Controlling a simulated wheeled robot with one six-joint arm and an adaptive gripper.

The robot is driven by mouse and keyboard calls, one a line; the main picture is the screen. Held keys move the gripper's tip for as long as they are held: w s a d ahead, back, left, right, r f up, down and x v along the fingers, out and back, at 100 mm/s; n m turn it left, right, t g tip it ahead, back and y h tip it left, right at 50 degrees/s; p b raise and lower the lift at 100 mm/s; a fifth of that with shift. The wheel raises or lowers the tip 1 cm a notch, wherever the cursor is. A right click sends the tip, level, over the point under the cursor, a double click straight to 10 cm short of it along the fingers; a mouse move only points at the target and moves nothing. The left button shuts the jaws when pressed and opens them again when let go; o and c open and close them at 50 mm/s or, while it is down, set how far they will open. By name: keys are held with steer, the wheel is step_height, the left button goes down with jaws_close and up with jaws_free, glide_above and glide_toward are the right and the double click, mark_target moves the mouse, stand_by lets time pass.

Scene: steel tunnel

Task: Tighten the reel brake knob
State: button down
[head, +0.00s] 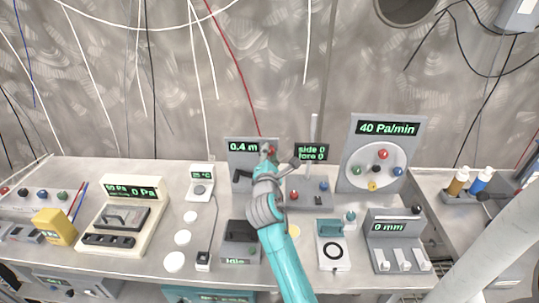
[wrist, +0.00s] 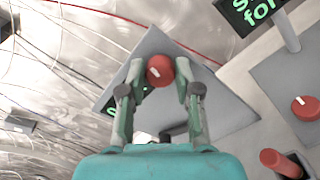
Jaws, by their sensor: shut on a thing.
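The reel brake knob (wrist: 159,69) is a red round knob with a white mark, on a grey upright panel (wrist: 205,105). In the head view this panel (head: 238,150) carries a 0.4 m display, and the knob is mostly hidden by my gripper (head: 269,153). In the wrist view my gripper (wrist: 160,76) has one finger on each side of the knob and is shut on it. A black crank-like handle (head: 241,175) shows lower on the panel, left of my arm.
A small "side 0 fore 0" display (head: 312,152) stands on a post close right of my gripper, above a box with a red knob (wrist: 305,107) and a red lever (wrist: 280,162). A round dial panel (head: 378,165) stands farther right. Cables hang along the back wall.

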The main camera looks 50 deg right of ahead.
steer(key=m, duration=0.4)
steer(key=shift+m, duration=0.3)
steer(key=m, duration=0.4)
steer(key=shift+f+m, duration=0.1)
steer(key=shift+m, duration=0.2)
steer(key=m, duration=0.4)
steer(key=shift+m, duration=0.3)
steer(key=m, duration=0.4)
steer(key=shift+f, duration=0.1)
steer(key=m, duration=0.7)
steer(key=shift+m, duration=0.4)
steer(key=m, duration=0.3)
steer(key=shift+f, duration=0.1)
steer(key=shift+w+m, duration=0.1)
steer(key=shift+m, duration=2)
steer(key=shift+a, duration=0.1)
